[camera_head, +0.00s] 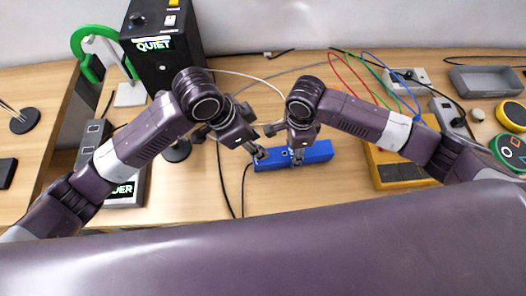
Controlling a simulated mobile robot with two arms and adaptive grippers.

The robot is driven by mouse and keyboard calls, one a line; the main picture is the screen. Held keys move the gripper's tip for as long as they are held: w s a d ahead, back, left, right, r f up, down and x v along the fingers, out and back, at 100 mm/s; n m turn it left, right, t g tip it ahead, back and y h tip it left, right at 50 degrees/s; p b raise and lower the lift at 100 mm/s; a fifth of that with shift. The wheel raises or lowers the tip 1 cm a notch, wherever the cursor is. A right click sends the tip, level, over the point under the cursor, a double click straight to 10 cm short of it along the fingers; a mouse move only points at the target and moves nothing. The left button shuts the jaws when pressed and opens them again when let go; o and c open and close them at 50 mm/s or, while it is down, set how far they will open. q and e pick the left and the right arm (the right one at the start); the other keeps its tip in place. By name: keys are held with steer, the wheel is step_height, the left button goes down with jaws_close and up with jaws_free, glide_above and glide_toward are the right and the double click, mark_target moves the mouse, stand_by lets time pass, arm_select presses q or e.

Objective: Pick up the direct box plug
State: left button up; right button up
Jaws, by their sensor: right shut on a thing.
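A blue direct box (320,152) lies on the wooden table in the middle of the head view. My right gripper (297,160) comes down over the middle of the box and is shut on it. My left gripper (260,154) is at the left end of the box, pointing down and right. Its fingertips are small and dark there, so I cannot tell if they are open or shut. A black cable (244,188) runs from near that end toward the front. The plug itself cannot be made out and may be hidden by my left fingers.
A black box marked QUIET (158,62) and a green headphone on a stand (130,94) are at the back left. A yellow pedal (401,172) stands right of the blue box. Red, green and blue cables (371,68) arch behind it. A grey tray (486,80) is at the far right.

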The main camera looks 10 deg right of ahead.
arm_select(q)
steer(key=shift+a+x, duration=0.15)
steer(key=shift+x, duration=1.6)
steer(key=shift+a+x, duration=0.2)
steer(key=shift+x, duration=1.55)
steer(key=shift+w, duration=0.15)
jaws_close()
